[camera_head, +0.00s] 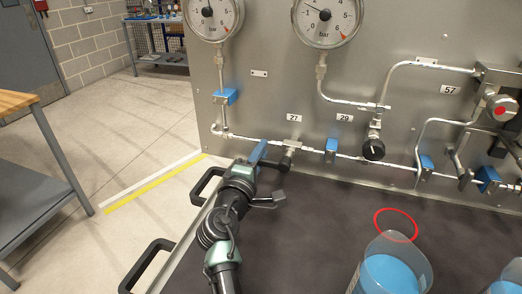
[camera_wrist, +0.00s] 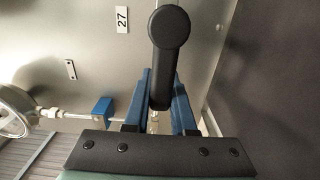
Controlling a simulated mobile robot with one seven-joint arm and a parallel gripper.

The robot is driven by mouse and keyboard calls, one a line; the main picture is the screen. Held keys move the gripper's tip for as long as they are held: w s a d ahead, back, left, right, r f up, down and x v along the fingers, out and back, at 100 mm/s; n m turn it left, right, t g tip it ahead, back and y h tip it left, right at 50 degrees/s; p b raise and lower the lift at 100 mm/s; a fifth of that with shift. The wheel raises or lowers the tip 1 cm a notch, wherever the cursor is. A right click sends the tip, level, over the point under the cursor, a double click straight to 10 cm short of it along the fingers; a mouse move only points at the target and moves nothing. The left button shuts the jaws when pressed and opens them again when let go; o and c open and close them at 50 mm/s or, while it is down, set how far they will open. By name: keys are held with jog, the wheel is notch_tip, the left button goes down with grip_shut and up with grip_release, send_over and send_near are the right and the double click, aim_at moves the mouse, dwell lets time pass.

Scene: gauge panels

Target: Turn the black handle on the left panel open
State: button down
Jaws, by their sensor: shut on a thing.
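The black handle (camera_wrist: 169,28) fills the middle of the wrist view, with a round end and a bar running down between my gripper's blue fingers. My gripper (camera_wrist: 160,103) is shut on this bar. In the head view my gripper (camera_head: 261,152) is at the low pipe of the left panel (camera_head: 262,102), just left of and below the label 27 (camera_head: 294,118). The handle is small there, and a dark piece (camera_head: 284,163) shows just right of the fingers. How far the handle is turned cannot be told.
A black round knob (camera_head: 374,150) sits right of the label 29. Two gauges (camera_head: 214,14) (camera_head: 325,18) and blue pipe clamps are on the panel. A beaker with blue liquid (camera_head: 388,274) and a red ring (camera_head: 396,211) are on the dark top, right of my arm.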

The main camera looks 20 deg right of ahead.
jog(key=shift+f, duration=0.2)
jog(key=c, duration=0.7)
grip_release()
jog(key=shift+r, duration=0.1)
jog(key=shift+c, duration=0.2)
jog(key=v, duration=1.3)
